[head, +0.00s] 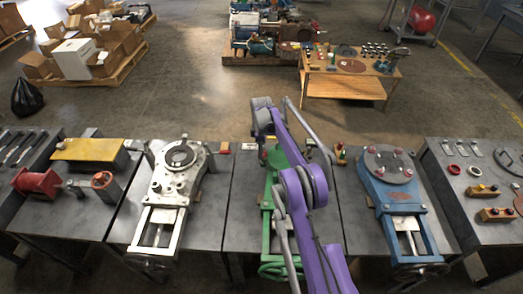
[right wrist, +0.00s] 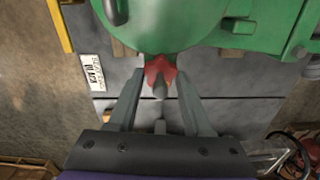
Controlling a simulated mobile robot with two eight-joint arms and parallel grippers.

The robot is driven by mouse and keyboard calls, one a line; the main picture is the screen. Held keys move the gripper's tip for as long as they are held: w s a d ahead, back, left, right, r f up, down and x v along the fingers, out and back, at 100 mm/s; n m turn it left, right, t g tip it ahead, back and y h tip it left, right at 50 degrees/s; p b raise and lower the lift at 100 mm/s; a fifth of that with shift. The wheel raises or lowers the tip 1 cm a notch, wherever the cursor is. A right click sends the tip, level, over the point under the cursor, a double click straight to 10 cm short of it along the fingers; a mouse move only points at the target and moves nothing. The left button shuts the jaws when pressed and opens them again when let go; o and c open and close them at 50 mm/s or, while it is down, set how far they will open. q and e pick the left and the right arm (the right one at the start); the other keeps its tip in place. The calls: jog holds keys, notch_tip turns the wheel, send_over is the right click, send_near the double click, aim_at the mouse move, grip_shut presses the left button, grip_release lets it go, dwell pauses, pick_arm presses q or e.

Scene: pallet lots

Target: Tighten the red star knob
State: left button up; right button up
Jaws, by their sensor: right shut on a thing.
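The red star knob (right wrist: 152,74) shows in the right wrist view, low on the edge of a round green machine body (right wrist: 160,22). My right gripper (right wrist: 161,84) has its two grey fingers on either side of the knob and is shut on it. A grey rod end sticks out toward the camera at the knob's middle. In the head view my purple right arm covers much of the green machine (head: 266,222), and the knob cannot be made out there. My left gripper is not in view.
A silver machine (head: 165,190) stands left of the green one and a blue machine (head: 392,192) right of it, all on grey benches. A label plate (right wrist: 97,72) lies beside the green body. A wooden table (head: 343,87) and pallets stand behind, across open floor.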

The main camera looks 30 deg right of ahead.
grip_shut()
jog(key=shift+m, duration=0.3)
jog(key=m, duration=0.4)
jog(key=shift+w+d+m, duration=0.1)
jog(key=shift+m, duration=0.2)
jog(key=m, duration=0.5)
jog(key=shift+d, duration=0.1)
jog(key=m, duration=0.6)
jog(key=shift+d+m, duration=0.1)
jog(key=shift+m, duration=0.3)
jog(key=m, duration=0.5)
jog(key=shift+m, duration=0.3)
